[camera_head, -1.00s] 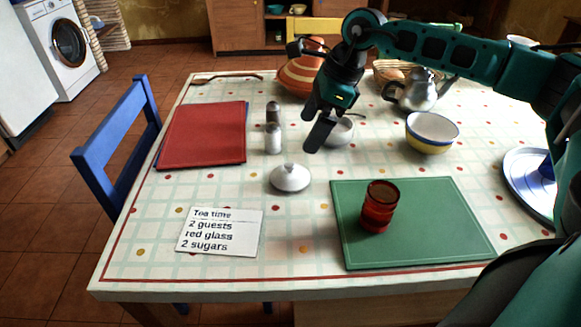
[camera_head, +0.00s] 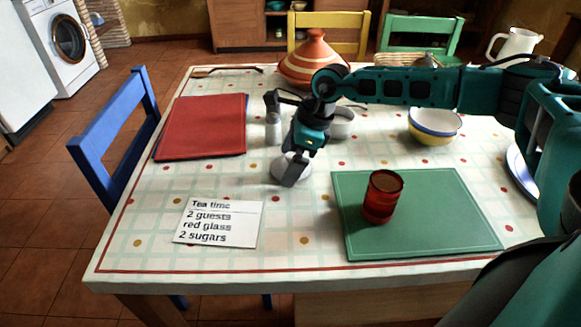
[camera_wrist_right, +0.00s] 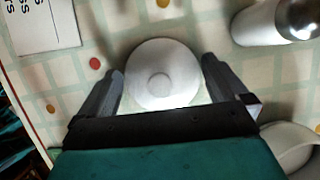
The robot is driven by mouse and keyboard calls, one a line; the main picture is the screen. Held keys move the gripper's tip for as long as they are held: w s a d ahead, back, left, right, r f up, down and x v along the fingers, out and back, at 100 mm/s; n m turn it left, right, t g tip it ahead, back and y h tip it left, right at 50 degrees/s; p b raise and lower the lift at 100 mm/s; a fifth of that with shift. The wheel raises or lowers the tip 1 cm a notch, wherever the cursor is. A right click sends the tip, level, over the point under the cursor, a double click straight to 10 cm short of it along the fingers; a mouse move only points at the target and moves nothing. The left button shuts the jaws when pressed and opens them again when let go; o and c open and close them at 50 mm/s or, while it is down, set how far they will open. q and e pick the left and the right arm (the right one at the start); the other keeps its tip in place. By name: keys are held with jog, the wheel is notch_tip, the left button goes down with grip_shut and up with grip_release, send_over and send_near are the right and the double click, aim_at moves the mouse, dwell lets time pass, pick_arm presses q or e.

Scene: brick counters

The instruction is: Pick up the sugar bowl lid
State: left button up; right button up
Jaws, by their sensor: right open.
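The white sugar bowl lid (camera_head: 279,168) lies on the tablecloth left of the green mat, partly hidden by my right gripper (camera_head: 291,178) in the head view. In the right wrist view the round lid with its central knob (camera_wrist_right: 160,85) sits between the two fingers of my right gripper (camera_wrist_right: 162,92), which are open on either side, apart from its rim. The white sugar bowl (camera_head: 342,123) stands behind the gripper, partly hidden by the arm; its edge also shows in the wrist view (camera_wrist_right: 292,145). My left gripper does not show.
A red glass (camera_head: 383,196) stands on the green mat (camera_head: 440,215) to the right. A note card (camera_head: 219,223), red placemats (camera_head: 203,127), a striped bowl (camera_head: 434,126) and a tagine (camera_head: 313,62) are around.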

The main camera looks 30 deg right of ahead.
jog(key=c, duration=0.8)
jog(key=shift+r, duration=0.15)
